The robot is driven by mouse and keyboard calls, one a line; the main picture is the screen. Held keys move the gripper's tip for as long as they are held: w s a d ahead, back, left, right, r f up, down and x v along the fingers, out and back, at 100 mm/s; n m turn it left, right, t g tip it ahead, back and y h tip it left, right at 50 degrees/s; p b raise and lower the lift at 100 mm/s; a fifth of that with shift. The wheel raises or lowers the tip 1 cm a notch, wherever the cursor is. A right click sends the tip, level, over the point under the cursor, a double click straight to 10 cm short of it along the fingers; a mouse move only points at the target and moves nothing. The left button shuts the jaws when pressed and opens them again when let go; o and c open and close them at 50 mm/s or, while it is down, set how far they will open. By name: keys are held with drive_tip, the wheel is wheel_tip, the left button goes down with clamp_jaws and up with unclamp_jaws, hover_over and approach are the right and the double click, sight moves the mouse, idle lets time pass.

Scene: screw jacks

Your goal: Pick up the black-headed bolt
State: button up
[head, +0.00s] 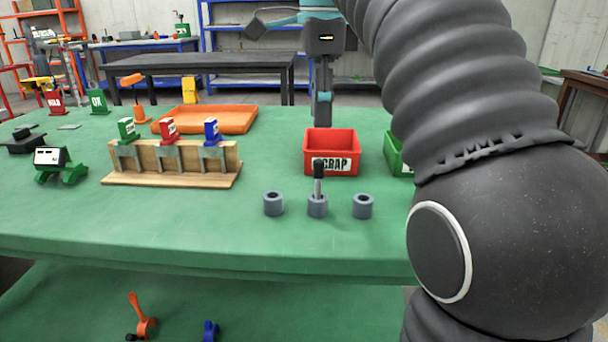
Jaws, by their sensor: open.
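The black-headed bolt (318,182) stands upright in the middle one of three grey round holders, its black head on top and its bright shank below. The middle holder (317,207) hides its lower end. My gripper (323,113) hangs down in the head view, above the bolt in the picture and apart from it. Its tip shows just over the far rim of the red SCRAP bin. It is open, and I see nothing held in it. The fingers overlap from this side, so the gap between them is hard to see.
Empty-looking grey holders stand left (273,204) and right (363,206) of the bolt. The red SCRAP bin (341,165) is behind it, a green bin (397,158) to the right. A wooden rack (170,162) and an orange tray (207,120) stand left. The green tabletop in front is clear.

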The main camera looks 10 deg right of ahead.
sight(318, 177)
drive_tip(key=shift+w+f, duration=0.1)
drive_tip(key=shift+f, duration=0.1)
wheel_tip(318, 177, down, 7)
drive_tip(key=b, duration=0.3)
drive_tip(key=shift+d+r, duration=0.1)
drive_tip(key=shift+d, duration=0.05)
drive_tip(key=shift+a+f+b, duration=0.2)
drive_tip(key=shift+f+b, duration=0.75)
drive_tip(key=shift+f, duration=2.2)
clamp_jaws()
